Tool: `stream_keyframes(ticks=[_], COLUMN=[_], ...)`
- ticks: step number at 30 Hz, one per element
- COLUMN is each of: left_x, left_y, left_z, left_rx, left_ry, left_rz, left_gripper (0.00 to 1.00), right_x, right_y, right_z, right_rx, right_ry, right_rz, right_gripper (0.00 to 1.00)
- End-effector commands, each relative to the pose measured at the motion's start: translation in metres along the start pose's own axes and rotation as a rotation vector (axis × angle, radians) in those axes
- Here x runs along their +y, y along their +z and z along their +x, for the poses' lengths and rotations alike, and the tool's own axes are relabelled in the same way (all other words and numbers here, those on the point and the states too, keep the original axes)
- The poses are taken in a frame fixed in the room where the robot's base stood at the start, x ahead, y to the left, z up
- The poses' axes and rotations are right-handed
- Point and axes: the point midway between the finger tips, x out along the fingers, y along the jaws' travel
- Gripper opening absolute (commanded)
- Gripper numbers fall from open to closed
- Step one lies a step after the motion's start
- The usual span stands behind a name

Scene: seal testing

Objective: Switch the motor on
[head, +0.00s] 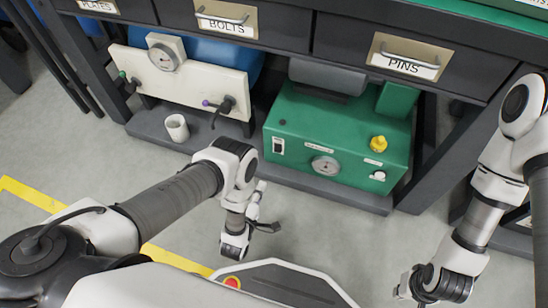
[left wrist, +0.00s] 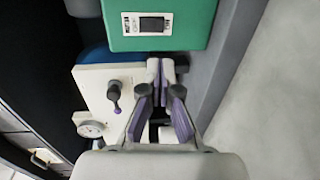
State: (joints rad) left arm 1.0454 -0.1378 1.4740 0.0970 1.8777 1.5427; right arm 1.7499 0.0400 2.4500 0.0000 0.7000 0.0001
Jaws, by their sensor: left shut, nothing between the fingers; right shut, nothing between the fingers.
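The green motor unit (head: 335,138) sits on the low shelf under the drawers. Its black rocker switch (head: 278,146) is on a white plate at the left of its front face. In the left wrist view the switch (left wrist: 152,24) shows near the top, on the green face (left wrist: 190,30). I cannot tell its on or off position. My left gripper (head: 236,248) is shut and empty, in front of the shelf and apart from the unit; its fingers (left wrist: 167,70) point toward the unit in the left wrist view. My right gripper (head: 425,288) is shut and empty at the lower right.
A white panel (head: 185,85) with a gauge (head: 166,53) and valve handles stands left of the unit. A white cup (head: 177,127) stands on the shelf (head: 150,130). Floor in front is open.

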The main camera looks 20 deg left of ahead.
Motion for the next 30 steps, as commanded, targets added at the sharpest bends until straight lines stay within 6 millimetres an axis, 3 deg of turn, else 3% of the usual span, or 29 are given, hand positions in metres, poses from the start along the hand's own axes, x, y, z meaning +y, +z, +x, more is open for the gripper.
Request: stream_keyframes(ticks=[5,21,30], left_x=[-0.002,-0.004,0.0], left_y=[0.0,-0.001,-0.001], left_z=[0.013,0.123,0.141], left_rx=[0.0,0.001,0.001], left_ry=[0.002,0.002,-0.001], left_rz=[0.001,0.001,0.001], left_gripper=[0.0,0.0,0.0], right_x=[0.0,0.0,0.001], right_y=[0.0,0.0,0.0], right_z=[0.008,0.062,0.068], right_rx=[0.0,0.0,0.0], right_ry=[0.0,0.0,0.0], right_rz=[0.0,0.0,0.0], right_gripper=[0.0,0.0,0.0])
